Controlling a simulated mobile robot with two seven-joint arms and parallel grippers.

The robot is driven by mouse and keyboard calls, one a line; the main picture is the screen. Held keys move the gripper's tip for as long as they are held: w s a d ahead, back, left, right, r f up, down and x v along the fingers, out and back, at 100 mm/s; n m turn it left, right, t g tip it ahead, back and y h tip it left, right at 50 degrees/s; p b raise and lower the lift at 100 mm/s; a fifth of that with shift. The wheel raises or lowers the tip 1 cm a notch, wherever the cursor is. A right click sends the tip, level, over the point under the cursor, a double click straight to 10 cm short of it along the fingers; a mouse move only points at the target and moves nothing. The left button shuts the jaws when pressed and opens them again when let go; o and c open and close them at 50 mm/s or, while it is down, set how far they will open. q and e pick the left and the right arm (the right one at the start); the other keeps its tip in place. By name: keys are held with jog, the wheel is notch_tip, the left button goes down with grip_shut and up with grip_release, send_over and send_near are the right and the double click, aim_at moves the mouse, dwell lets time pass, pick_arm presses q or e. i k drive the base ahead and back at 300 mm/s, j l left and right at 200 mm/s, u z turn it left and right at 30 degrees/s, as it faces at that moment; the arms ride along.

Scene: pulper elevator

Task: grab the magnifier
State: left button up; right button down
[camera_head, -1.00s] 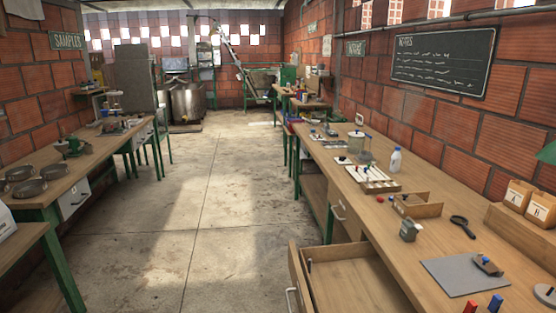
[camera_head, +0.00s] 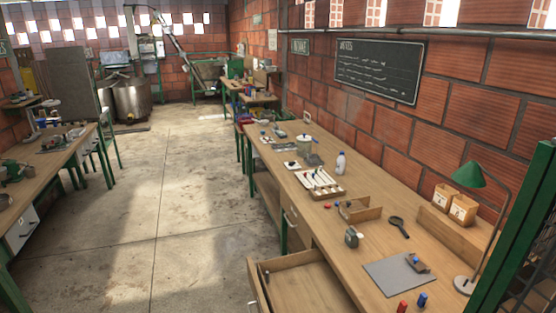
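The magnifier (camera_head: 399,226) lies flat on the long wooden workbench (camera_head: 330,223) at the right. It has a dark round rim and a short dark handle pointing down and right. It lies right of a small open wooden box (camera_head: 361,211) and above a grey mat (camera_head: 392,277). Neither of my grippers shows in the head view, so their state cannot be seen.
A drawer (camera_head: 300,281) stands open at the bench's front. A small grey-green container (camera_head: 352,237), red (camera_head: 402,306) and blue (camera_head: 422,299) pieces, a white bottle (camera_head: 340,163) and a green lamp (camera_head: 482,176) are on the bench. Floor (camera_head: 165,230) between benches is clear.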

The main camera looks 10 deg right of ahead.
aim_at(394, 220)
jog(key=z, duration=1.25)
jog(key=k+j+z, duration=0.2)
jog(key=j, duration=1.3)
jog(key=i+j, duration=0.15)
jog(key=j, duration=0.2)
jog(key=i+j+z, duration=0.15)
jog(key=j, duration=0.55)
jog(key=i+j+z, duration=0.1)
jog(key=j, duration=0.2)
jog(key=i+j, duration=0.2)
jog(key=j, duration=0.15)
jog(key=i+j+z, duration=0.15)
jog(key=j, duration=0.2)
jog(key=i+j+z, duration=0.1)
jog(key=j, duration=0.25)
jog(key=i+j+z, duration=0.1)
jog(key=j, duration=0.25)
jog(key=i+j, duration=0.15)
jog(key=j, duration=0.2)
jog(key=i+j+z, duration=0.1)
jog(key=j, duration=0.25)
jog(key=i+j+z, duration=0.1)
jog(key=j, duration=0.25)
jog(key=i+j+z, duration=0.1)
jog(key=j, duration=0.25)
jog(key=i, duration=0.05)
